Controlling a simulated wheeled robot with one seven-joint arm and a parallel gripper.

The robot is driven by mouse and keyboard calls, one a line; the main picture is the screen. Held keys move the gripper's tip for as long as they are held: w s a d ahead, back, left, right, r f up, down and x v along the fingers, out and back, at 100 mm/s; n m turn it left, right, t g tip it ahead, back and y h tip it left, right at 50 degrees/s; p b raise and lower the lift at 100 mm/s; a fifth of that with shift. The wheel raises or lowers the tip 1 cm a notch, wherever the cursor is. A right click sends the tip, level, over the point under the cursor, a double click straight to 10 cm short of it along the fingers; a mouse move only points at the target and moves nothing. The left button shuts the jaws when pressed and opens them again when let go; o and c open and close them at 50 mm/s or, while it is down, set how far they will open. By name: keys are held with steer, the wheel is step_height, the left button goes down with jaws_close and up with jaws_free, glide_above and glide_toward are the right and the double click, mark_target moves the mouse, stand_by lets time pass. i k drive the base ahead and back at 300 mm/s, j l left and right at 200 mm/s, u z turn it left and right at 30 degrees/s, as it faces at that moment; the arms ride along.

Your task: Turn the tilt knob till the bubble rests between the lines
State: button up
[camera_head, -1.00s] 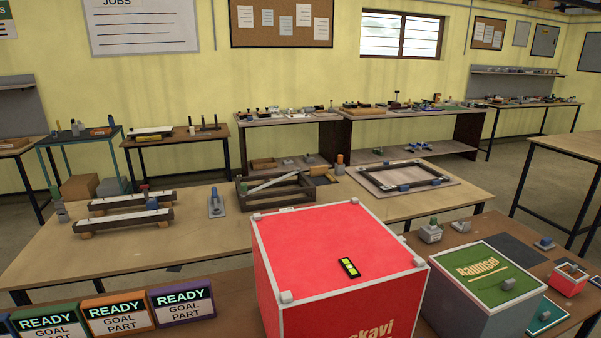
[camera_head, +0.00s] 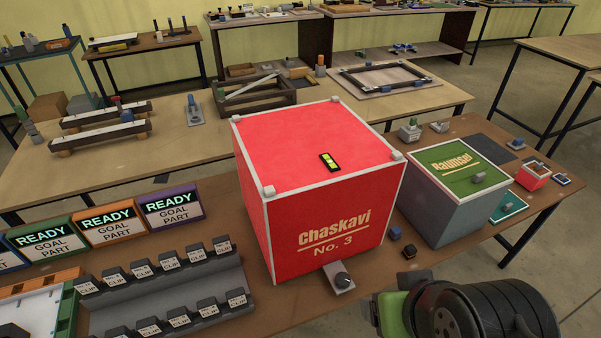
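A red lightbox (camera_head: 318,222) labelled "Chaskavi No. 3" stands on the brown bench. A small yellow-green level vial (camera_head: 330,162) in a black frame lies on its top face; the bubble and lines are too small to tell apart. Part of my arm (camera_head: 455,312), black with a green part, shows at the bottom right, apart from the knob. My gripper's fingers are not visible.
A green-topped box (camera_head: 462,170) labelled "Raumsei" stands to the right. Small blue and black blocks (camera_head: 402,243) lie between it and the knob. A rack of clips (camera_head: 165,295) and "READY" signs (camera_head: 110,225) stand to the left.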

mark_target(343, 279)
steer(key=l+u, duration=0.15)
steer(key=u, duration=0.3)
steer(key=i+l+u, duration=0.1)
steer(key=u, duration=0.3)
steer(key=l+u, duration=0.25)
steer(key=u, duration=0.2)
steer(key=l+u, duration=0.15)
steer(key=u, duration=0.3)
